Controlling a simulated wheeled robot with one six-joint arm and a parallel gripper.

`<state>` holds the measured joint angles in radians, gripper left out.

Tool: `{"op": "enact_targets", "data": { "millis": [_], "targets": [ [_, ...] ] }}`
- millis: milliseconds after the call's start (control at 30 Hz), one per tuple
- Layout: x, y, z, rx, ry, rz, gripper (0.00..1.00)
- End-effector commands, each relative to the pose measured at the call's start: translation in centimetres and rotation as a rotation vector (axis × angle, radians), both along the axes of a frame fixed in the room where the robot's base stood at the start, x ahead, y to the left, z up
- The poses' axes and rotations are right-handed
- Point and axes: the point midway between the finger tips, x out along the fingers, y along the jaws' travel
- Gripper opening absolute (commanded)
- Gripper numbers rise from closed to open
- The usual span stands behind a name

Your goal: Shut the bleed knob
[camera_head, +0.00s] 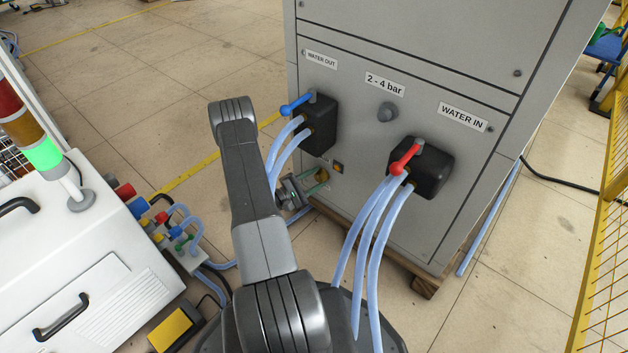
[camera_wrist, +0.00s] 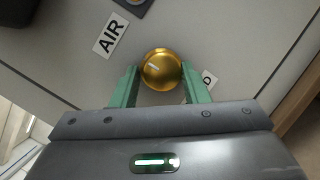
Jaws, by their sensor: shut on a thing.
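The bleed knob is a round brass knob (camera_wrist: 162,70) on the grey cabinet panel, in the middle of the wrist view. My gripper (camera_wrist: 160,82) has its two green fingers on either side of the knob, shut on it. In the head view my gripper (camera_head: 316,181) reaches the low left part of the cabinet front, and the knob (camera_head: 323,175) shows small there. A label beside the knob is mostly covered by the right finger; only a letter like "D" shows.
The grey cabinet (camera_head: 450,60) carries a blue-handled WATER OUT valve (camera_head: 297,104) and a red-handled WATER IN valve (camera_head: 405,158). Pale blue hoses (camera_head: 372,230) hang from both, close to my arm. A white machine (camera_head: 90,270) stands left; a yellow fence (camera_head: 605,240) stands right.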

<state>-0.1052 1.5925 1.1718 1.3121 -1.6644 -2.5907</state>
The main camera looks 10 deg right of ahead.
Motion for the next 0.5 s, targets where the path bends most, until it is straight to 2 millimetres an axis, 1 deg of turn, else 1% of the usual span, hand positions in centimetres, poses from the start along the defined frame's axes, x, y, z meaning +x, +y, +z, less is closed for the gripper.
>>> {"op": "enact_targets", "data": {
  "millis": [33, 267, 500],
  "targets": [
    [-0.55, -0.27, -0.42, -0.013, 0.029, -0.012, 0.18],
    [-0.59, -0.33, -0.45, -0.061, 0.094, -0.013, 0.19],
    [-0.62, -0.37, -0.49, -0.078, 0.116, -0.013, 0.18]
  ]
}}
